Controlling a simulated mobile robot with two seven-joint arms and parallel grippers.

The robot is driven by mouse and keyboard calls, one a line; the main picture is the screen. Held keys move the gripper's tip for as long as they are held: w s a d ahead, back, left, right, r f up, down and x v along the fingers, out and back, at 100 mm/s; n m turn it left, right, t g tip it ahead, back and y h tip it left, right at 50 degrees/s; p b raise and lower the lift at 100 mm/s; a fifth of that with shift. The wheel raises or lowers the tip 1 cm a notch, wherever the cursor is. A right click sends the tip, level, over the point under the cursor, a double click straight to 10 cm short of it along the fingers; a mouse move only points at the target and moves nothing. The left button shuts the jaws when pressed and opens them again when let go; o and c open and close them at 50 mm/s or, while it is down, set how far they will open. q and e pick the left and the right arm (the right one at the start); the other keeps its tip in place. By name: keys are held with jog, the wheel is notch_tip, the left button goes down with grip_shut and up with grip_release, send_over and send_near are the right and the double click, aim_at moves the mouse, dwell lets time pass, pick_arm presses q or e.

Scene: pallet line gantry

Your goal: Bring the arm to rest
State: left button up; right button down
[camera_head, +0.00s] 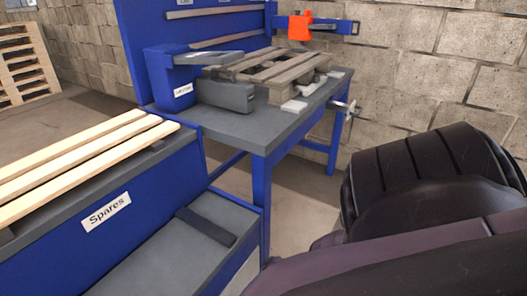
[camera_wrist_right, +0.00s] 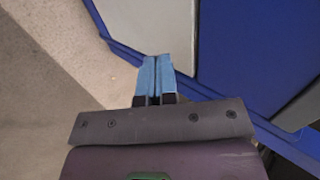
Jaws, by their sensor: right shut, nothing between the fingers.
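My right gripper (camera_wrist_right: 156,78) shows in the right wrist view with its two blue fingers together and nothing between them. It is above the concrete floor, beside the edge of a blue bench or cabinet. In the head view a dark, bulky part of my arm fills the lower right, and its gripper is hidden there. My left gripper is in neither view.
A blue "Spares" bench (camera_head: 75,235) with wooden slats (camera_head: 80,158) is at left. Behind it, a blue workbench (camera_head: 262,128) holds a small pallet (camera_head: 265,68) and grey blocks. An orange tool (camera_head: 300,26) hangs by the block wall. Bare floor (camera_head: 305,190) lies between the workbench and my arm.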

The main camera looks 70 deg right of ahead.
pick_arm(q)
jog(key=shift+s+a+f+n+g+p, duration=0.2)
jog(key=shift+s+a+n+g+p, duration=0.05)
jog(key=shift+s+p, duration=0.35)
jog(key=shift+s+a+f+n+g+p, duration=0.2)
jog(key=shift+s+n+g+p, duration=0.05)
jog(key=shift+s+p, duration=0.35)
pick_arm(e)
jog(key=v, duration=0.6)
jog(key=shift+s, duration=0.15)
jog(key=shift+a, duration=0.1)
